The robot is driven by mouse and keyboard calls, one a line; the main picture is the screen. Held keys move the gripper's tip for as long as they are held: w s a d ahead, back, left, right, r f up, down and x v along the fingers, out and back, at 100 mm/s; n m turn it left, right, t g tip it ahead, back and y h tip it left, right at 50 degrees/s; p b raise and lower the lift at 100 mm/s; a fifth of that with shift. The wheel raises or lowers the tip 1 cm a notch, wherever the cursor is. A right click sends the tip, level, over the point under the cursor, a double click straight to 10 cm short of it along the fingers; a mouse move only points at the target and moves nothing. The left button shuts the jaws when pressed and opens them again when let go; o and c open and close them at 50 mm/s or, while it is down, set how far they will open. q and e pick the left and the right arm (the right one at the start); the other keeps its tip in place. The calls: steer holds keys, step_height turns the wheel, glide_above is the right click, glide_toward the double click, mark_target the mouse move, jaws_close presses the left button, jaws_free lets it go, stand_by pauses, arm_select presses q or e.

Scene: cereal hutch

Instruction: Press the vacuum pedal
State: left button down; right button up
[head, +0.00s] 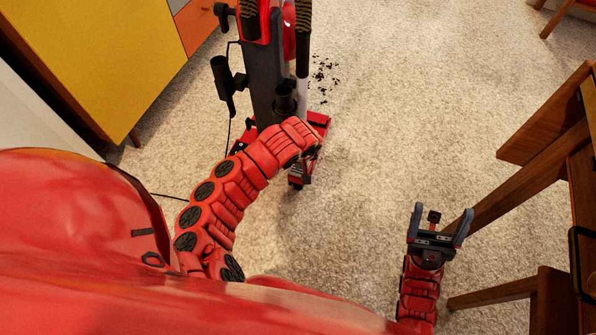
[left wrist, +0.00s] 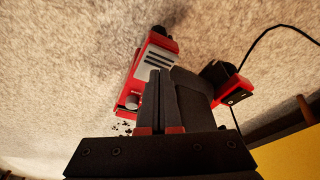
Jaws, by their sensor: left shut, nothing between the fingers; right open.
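The upright vacuum (head: 264,85) stands on the carpet in the head view, with a red base (head: 319,121) partly hidden by my left arm. The left wrist view shows a red base part with grey vents (left wrist: 153,61) and a smaller red and black part (left wrist: 233,92). I cannot tell which part is the pedal. My left gripper (left wrist: 160,74) is shut and empty, low over the base; contact cannot be told. In the head view my arm hides its fingers. My right gripper (head: 441,213) is open and empty, away from the vacuum at the lower right.
A yellow cabinet (head: 110,50) stands at the left. Wooden furniture (head: 545,150) fills the right edge, with a leg passing close to my right gripper. Dark crumbs (head: 322,75) lie beside the vacuum. A black cord (head: 168,196) runs over the carpet. Open carpet lies right of the vacuum.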

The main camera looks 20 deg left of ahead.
mark_target(298, 173)
arm_select(q)
steer(key=shift+b+x, duration=0.75)
steer(key=shift+x, duration=1.85)
steer(key=shift+f+b, duration=0.75)
steer(key=shift+b, duration=0.15)
steer(key=shift+r, duration=0.1)
steer(key=shift+s, duration=0.1)
steer(key=shift+s+d+r+p, duration=0.2)
steer(key=shift+s+d+r, duration=0.15)
steer(key=shift+s, duration=0.25)
steer(key=shift+s+d+r+p, duration=0.2)
steer(key=shift+s+d, duration=0.2)
steer(key=shift+s, duration=0.25)
